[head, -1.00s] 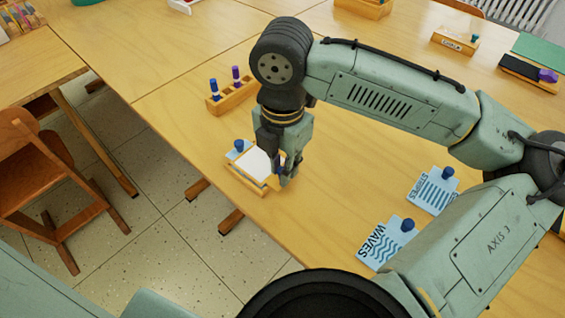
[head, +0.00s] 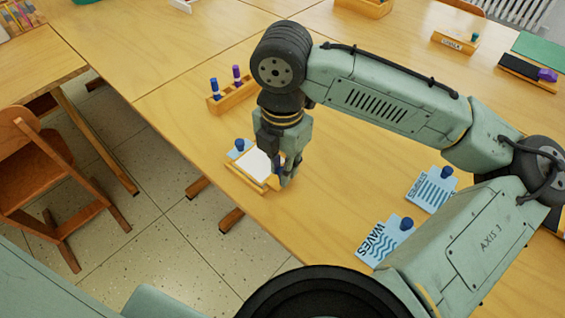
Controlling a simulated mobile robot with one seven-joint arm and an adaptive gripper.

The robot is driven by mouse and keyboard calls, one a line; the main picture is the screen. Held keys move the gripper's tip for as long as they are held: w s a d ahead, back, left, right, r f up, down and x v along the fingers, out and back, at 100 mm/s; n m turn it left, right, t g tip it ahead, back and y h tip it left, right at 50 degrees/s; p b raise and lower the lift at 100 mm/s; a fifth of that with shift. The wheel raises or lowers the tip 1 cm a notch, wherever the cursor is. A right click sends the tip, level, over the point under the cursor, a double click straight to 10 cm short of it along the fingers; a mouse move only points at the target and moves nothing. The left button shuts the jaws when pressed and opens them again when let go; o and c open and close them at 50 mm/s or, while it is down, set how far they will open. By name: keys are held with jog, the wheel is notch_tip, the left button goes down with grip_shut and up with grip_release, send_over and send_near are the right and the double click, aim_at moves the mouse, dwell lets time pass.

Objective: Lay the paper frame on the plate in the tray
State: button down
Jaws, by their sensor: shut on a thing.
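The wooden tray (head: 244,179) sits at the near left edge of the table. A light blue plate (head: 231,155) with a dark blue knob (head: 240,145) shows at its far left corner. The paper frame, with a white sheet (head: 258,164) in it, is over the tray and covers most of the plate. My gripper (head: 280,180) points down at the frame's right side and is shut on it. The fingers hide that side, and I cannot tell whether the frame touches the plate.
A wooden block (head: 231,100) with blue and purple knobbed tools stands behind the tray. The STRIPES plate (head: 431,194) and WAVES plate (head: 377,243) lie to the right. The table drops to the floor left of the tray. A wooden chair (head: 40,165) stands there.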

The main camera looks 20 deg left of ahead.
dwell(0.9)
jog(key=c, duration=1.4)
grip_release()
jog(key=shift+c, duration=0.2)
jog(key=shift+o, duration=1.2)
jog(key=shift+r+p, duration=3.05)
jog(key=shift+p, duration=0.05)
jog(key=shift+f, duration=0.1)
